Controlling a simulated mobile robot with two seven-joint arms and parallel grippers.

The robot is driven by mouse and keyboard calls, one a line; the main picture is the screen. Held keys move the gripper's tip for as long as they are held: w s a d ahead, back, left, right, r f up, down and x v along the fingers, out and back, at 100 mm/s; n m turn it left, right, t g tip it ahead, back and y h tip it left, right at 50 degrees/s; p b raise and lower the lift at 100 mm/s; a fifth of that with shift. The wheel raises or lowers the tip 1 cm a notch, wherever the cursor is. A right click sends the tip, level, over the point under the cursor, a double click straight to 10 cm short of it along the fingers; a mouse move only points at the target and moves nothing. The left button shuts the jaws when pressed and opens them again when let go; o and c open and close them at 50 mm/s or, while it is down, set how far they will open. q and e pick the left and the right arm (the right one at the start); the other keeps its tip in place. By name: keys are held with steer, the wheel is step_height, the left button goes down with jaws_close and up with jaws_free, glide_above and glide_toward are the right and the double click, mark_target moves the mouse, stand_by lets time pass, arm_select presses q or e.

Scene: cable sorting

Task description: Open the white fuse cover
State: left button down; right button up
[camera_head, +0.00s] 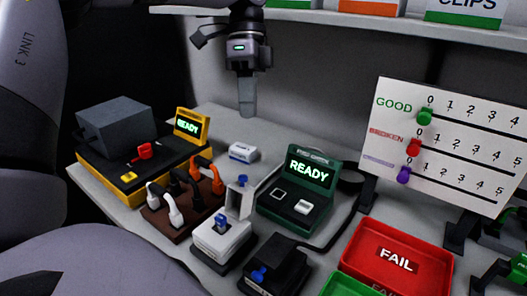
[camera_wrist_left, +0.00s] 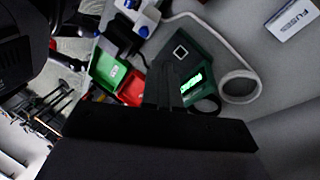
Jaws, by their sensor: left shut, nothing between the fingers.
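The white fuse box (camera_head: 222,243) stands at the front middle of the table, with a blue fuse (camera_head: 221,223) showing in its open top. Its white cover (camera_head: 239,198) stands raised at the back edge of the box. A white and blue part, likely this box, shows at the top of the left wrist view (camera_wrist_left: 143,20). My left gripper (camera_head: 248,112) hangs above the back of the table, fingers together and empty, well apart from the cover. Its dark fingers also show in the left wrist view (camera_wrist_left: 168,85). My right gripper is not visible.
A green tester (camera_head: 295,190) reading READY stands right of the cover. A small white box (camera_head: 243,152) lies behind. A brown socket block (camera_head: 165,218) with plugs is left, a black switch box (camera_head: 275,265) right, a red FAIL tray (camera_head: 400,257) further right. A shelf (camera_head: 340,17) runs above.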

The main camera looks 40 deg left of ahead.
mark_target(241, 177)
arm_select(q)
steer(key=s+x, duration=0.1)
steer(key=x, duration=0.9)
steer(key=shift+g+y, duration=0.3)
steer(key=shift+g, duration=0.1)
steer(key=shift+f, duration=0.1)
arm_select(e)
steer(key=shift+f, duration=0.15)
arm_select(q)
steer(key=s+t+b, duration=0.1)
steer(key=s+r+t+b, duration=0.1)
steer(key=b, duration=0.1)
steer(key=shift+d, duration=0.15)
steer(key=shift+r, duration=0.1)
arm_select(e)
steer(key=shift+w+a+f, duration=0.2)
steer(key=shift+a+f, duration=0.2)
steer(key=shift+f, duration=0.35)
arm_select(q)
steer(key=shift+r, duration=0.1)
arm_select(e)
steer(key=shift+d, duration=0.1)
arm_select(q)
steer(key=shift+r+p, duration=0.55)
steer(key=shift+r, duration=0.15)
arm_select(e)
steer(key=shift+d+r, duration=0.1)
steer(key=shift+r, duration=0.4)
